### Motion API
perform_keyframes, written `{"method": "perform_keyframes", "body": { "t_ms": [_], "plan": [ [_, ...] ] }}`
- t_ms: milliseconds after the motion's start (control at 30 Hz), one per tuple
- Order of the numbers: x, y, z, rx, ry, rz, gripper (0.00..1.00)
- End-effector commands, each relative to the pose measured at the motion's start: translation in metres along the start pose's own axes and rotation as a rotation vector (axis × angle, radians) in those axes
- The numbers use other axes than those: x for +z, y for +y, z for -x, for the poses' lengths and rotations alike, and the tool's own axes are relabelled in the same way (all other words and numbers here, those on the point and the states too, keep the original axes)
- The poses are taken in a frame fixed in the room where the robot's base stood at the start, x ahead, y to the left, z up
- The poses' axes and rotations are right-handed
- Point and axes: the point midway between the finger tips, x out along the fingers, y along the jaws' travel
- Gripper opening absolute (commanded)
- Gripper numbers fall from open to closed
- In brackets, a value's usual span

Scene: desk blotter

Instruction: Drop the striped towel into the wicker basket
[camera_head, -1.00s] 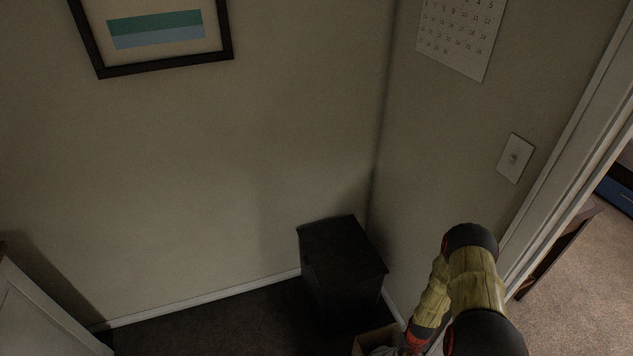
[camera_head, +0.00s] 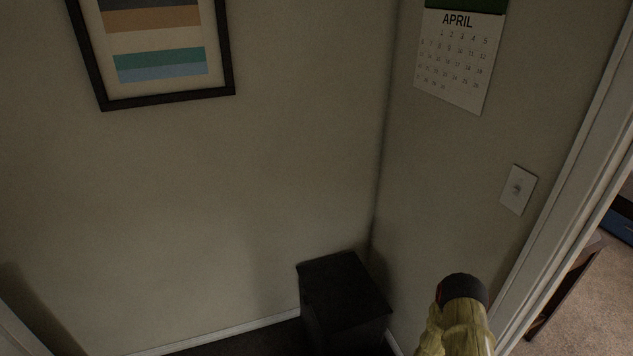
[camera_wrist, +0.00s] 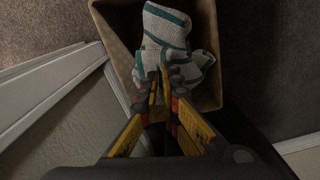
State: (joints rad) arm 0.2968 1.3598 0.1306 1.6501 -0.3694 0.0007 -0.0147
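In the wrist view the striped towel (camera_wrist: 166,28), pale with teal stripes, is bunched up at the fingertips of my gripper (camera_wrist: 161,78). The fingers are close together with towel cloth at their tips, so the gripper looks shut on it. The wicker basket (camera_wrist: 112,42), a tan open-topped box in this view, is around and behind the towel. The towel lies within its outline; I cannot tell whether it touches the basket floor. The basket, towel and gripper are out of the head view now.
A dark cabinet (camera_head: 345,296) stands in the room corner. A light door frame (camera_head: 560,190) and doorway are on the right. Dark carpet (camera_wrist: 268,60) lies beside the basket, and white baseboard (camera_wrist: 40,100) and wall are close on its left.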

Motion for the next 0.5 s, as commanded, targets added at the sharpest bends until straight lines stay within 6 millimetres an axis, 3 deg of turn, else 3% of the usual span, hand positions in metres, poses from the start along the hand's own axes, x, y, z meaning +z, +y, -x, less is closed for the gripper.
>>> {"method": "perform_keyframes", "body": {
  "t_ms": [33, 200, 500],
  "plan": [
    [0.0, 0.0, -0.011, 0.0, 0.0, 0.0, 0.0],
    [0.0, 0.0, -0.03, 0.0, 0.0, 0.0, 0.0],
    [0.0, 0.0, -0.038, 0.0, 0.0, 0.0, 0.0]
  ]
}}
